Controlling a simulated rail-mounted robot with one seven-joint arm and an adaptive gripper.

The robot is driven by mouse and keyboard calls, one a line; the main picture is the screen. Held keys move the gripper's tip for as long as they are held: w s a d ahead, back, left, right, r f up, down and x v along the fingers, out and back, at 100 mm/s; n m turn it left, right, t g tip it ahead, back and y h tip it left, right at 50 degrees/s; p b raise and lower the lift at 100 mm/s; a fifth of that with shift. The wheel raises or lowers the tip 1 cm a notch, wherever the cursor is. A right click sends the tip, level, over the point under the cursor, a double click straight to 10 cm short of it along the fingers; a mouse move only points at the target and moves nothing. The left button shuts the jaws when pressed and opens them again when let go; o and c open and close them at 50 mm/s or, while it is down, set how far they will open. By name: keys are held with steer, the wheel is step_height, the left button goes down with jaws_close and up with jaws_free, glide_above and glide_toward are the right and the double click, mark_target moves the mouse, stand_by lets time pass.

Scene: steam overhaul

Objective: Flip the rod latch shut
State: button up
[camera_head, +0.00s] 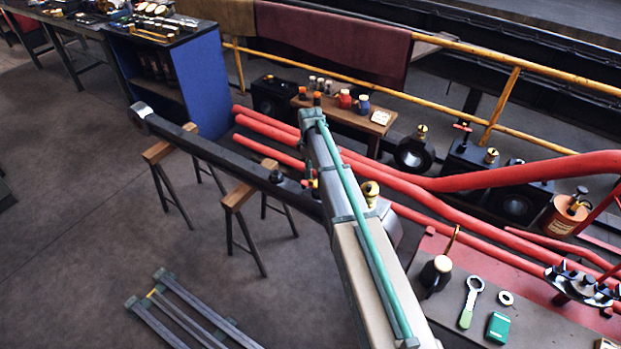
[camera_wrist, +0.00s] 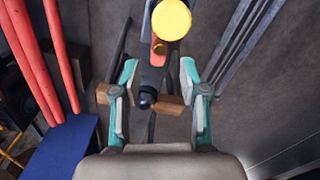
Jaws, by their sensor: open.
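A long dark rod (camera_head: 230,165) lies across two wooden trestles, its ringed end at the upper left. A small red and yellow part (camera_head: 312,184), possibly the latch, shows on the rod beside my arm. A black knob (camera_head: 277,177) stands to its left. In the wrist view my gripper (camera_wrist: 158,67) is open and empty. Its teal fingers are on either side of the rod, with the black knob (camera_wrist: 147,97) between them in the picture. An orange-red piece (camera_wrist: 159,48) and a round yellow cap (camera_wrist: 172,18) lie farther up.
The trestles (camera_head: 237,196) stand on open grey floor. Red pipes (camera_head: 400,180) run behind the rod. A blue cabinet (camera_head: 205,85) stands at the upper left. A red bench (camera_head: 560,325) with a wrench and small items is at lower right. Grey rails (camera_head: 190,310) lie at lower left.

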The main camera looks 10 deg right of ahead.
steer(key=shift+f+p, duration=0.7)
steer(key=shift+f, duration=2.3)
steer(key=shift+c, duration=0.3)
jaws_close()
